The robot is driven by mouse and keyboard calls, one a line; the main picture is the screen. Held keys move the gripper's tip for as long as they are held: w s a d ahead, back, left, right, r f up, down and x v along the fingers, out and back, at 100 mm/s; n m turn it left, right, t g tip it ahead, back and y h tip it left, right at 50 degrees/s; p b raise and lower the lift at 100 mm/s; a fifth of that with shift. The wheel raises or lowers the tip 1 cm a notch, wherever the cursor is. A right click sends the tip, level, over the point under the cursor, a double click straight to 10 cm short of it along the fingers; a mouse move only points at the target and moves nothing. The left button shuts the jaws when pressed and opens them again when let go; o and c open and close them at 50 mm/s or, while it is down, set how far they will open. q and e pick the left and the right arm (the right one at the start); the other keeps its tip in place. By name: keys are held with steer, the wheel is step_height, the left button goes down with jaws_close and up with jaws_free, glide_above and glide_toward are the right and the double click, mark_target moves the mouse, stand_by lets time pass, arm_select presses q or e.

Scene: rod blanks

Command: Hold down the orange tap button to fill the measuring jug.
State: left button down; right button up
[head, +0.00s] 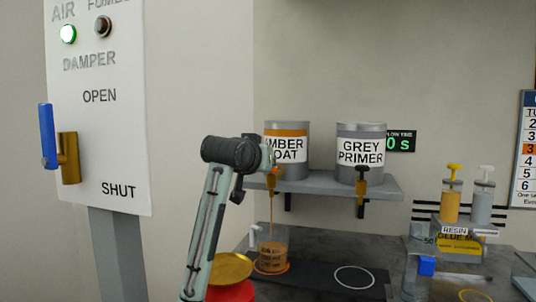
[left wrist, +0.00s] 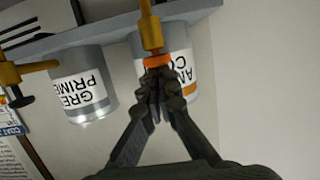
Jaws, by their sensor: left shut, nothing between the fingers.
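The amber coat can (head: 287,152) stands on the grey shelf, with its brass tap (head: 271,180) below the front edge. A thin amber stream falls from the tap into the measuring jug (head: 272,256), which holds some amber liquid and stands on an orange ring. My left gripper (left wrist: 158,80) is shut and empty, its fingertips against the orange tap button (left wrist: 157,62) in the left wrist view, which is upside down. In the head view my left arm partly covers the tap. My right gripper is in neither view.
The grey primer can (head: 360,152) and its tap (head: 361,186) are to the right, above an empty white ring (head: 354,277). A red pot with a gold lid (head: 231,268) stands by my forearm. The damper panel (head: 100,130) is at left; resin dispensers (head: 450,205) are at right.

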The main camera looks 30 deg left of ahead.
arm_select(q)
steer(key=shift+f, duration=0.15)
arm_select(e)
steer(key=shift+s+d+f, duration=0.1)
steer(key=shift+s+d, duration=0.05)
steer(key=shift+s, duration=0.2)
arm_select(q)
steer(key=s+d+r, duration=0.2)
steer(key=s+r, duration=0.4)
steer(key=s, duration=0.3)
steer(key=shift+s+d+r+b, duration=0.15)
steer(key=shift+s+r+b, duration=0.1)
steer(key=shift+r+b, duration=0.15)
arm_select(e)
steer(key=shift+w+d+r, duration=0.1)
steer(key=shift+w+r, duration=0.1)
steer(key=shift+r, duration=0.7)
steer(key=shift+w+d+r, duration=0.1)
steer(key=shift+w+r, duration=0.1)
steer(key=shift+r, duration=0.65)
